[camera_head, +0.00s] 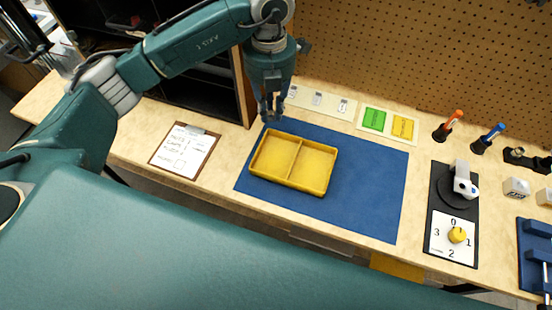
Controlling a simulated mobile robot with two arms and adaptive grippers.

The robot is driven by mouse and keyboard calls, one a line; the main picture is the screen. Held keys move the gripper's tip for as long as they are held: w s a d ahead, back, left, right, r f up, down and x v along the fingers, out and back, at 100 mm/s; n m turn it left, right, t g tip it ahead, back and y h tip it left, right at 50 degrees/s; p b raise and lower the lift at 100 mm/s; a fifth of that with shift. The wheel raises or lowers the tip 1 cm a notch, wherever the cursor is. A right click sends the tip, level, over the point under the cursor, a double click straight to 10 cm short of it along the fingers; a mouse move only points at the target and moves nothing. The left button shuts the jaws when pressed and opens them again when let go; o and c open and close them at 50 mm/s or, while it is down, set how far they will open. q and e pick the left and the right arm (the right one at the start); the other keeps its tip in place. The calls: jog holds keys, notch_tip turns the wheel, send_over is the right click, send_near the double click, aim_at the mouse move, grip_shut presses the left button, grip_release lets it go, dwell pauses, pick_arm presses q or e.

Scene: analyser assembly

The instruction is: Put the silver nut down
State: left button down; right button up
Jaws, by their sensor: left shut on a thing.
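My left gripper (271,109) comes down from the top, pointing at the bench, over the back left edge of the blue mat (372,185). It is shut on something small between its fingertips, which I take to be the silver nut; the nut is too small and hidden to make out. The yellow tray (296,144) lies on the mat just in front of and below the gripper. It has two compartments, and both look empty. My right gripper is not in view.
A clipboard (186,150) lies left of the mat. Behind the mat are a labelled strip (318,101) and a card with green (374,119) and yellow pads. The mat right of the tray is clear.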

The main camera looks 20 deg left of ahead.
aim_at(280, 148)
pick_arm(q)
notch_tip(280, 148, up, 3)
jog(key=w+d+n, duration=0.2)
jog(key=w+n, duration=0.1)
jog(key=n, duration=0.9)
jog(key=shift+n, duration=0.3)
notch_tip(280, 148, down, 20)
jog(key=shift+s+a+r+p, duration=0.1)
jog(key=shift+s+r+p, duration=0.1)
jog(key=shift+p, duration=0.7)
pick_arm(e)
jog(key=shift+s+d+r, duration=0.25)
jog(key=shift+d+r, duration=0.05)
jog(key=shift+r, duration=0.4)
pick_arm(q)
jog(key=shift+f, duration=0.2)
jog(key=c, duration=1.9)
grip_release()
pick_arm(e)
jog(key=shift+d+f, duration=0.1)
pick_arm(q)
jog(key=shift+o, duration=0.2)
